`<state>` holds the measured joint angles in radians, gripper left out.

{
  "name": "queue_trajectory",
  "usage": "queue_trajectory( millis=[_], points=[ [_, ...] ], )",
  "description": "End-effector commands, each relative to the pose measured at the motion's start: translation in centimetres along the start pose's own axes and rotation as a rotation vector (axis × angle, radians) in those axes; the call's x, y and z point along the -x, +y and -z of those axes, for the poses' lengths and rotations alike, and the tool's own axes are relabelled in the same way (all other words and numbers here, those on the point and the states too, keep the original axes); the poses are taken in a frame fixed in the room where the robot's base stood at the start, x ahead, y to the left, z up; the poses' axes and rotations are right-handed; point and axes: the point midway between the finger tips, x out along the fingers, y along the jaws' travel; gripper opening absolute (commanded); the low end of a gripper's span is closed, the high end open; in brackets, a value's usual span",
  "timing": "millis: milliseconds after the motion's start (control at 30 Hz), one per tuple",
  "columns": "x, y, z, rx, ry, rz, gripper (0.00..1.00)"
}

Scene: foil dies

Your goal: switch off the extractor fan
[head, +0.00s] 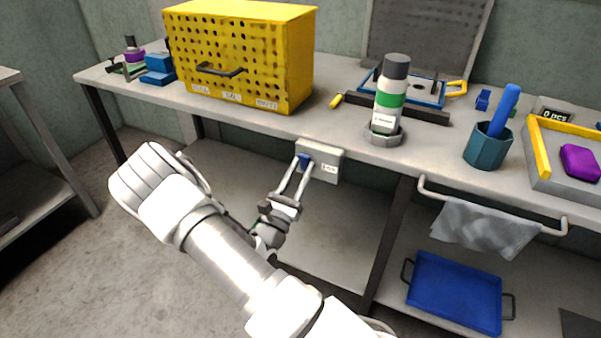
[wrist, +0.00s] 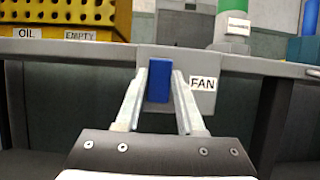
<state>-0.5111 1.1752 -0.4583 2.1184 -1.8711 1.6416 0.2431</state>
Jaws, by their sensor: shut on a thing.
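The fan switch is a grey box (head: 326,158) on the front edge of the bench, with a blue lever (head: 304,161) on its left part. In the head view my gripper (head: 304,164) reaches the lever from below and in front. The fan itself is not identifiable in view.
A yellow perforated cabinet (head: 240,55) stands on the bench above and left of the switch. A bottle with a green band (head: 389,95) stands in a grey ring (head: 383,138) to the right. A cloth (head: 485,228) hangs from a rail; a blue tray (head: 455,290) lies below.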

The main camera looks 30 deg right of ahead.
Motion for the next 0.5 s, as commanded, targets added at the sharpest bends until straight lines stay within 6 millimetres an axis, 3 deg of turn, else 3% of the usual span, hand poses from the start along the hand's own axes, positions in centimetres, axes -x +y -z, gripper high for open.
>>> queue_trajectory(
  millis=[167,200,367,500],
  points=[
    [0.04,-0.02,0.05,0.000,0.003,0.000,0.00],
    [0.04,-0.02,0.05,0.000,0.003,0.000,0.41],
    [0.03,-0.01,0.05,0.000,0.003,0.000,0.68],
    [0.02,-0.01,0.04,0.000,0.003,0.000,0.68]
  ],
)
